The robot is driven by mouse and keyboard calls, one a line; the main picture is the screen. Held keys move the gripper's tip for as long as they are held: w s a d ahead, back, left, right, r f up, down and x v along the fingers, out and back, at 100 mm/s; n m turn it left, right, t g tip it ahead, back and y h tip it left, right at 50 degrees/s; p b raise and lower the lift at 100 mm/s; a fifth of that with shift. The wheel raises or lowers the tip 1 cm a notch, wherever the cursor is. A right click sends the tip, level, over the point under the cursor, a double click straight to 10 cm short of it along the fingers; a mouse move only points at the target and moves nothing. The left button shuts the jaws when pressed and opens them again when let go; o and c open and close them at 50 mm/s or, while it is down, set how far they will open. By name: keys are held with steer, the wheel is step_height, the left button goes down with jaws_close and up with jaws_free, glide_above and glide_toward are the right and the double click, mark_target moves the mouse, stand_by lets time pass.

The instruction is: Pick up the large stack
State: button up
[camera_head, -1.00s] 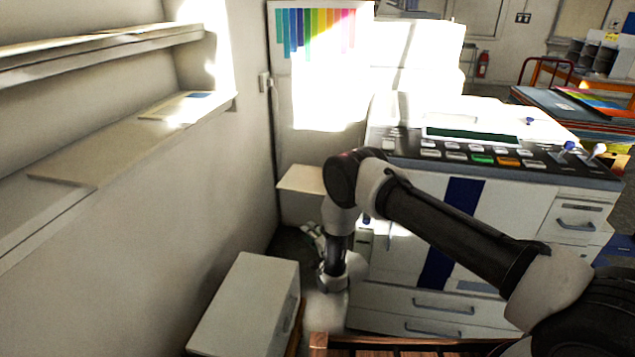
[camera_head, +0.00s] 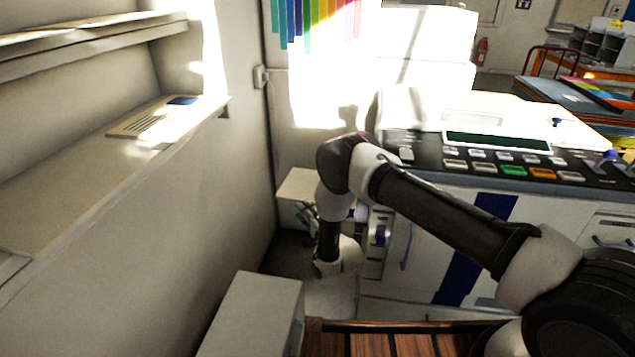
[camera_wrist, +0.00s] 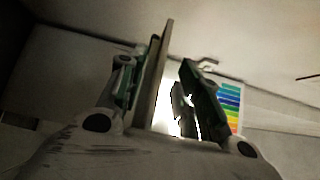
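No stack can be singled out for certain as the large one. A pile of large flat coloured sheets or boards (camera_head: 575,92) lies at the far right in the head view, well away from my gripper. My gripper (camera_head: 306,215) is low by the wall corner, partly hidden by my arm, beside a pale box-like thing (camera_head: 296,186). In the wrist view my gripper's fingers (camera_wrist: 172,62) stand apart. A thin board-like edge (camera_wrist: 158,75) shows between them, with a bright gap beside the right finger. Contact with it cannot be judged.
A large copier (camera_head: 490,165) stands right of my arm. Wall shelves (camera_head: 60,205) run along the left, with a printed sheet (camera_head: 150,120) on one. A pale cabinet (camera_head: 255,315) and a slatted wooden surface (camera_head: 385,342) are in front. A colour chart (camera_wrist: 229,105) hangs on the wall.

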mark_target(293, 200)
steer(key=x, duration=0.8)
steer(key=shift+s+a+r, duration=0.1)
steer(key=shift+a+r, duration=0.1)
jaws_close()
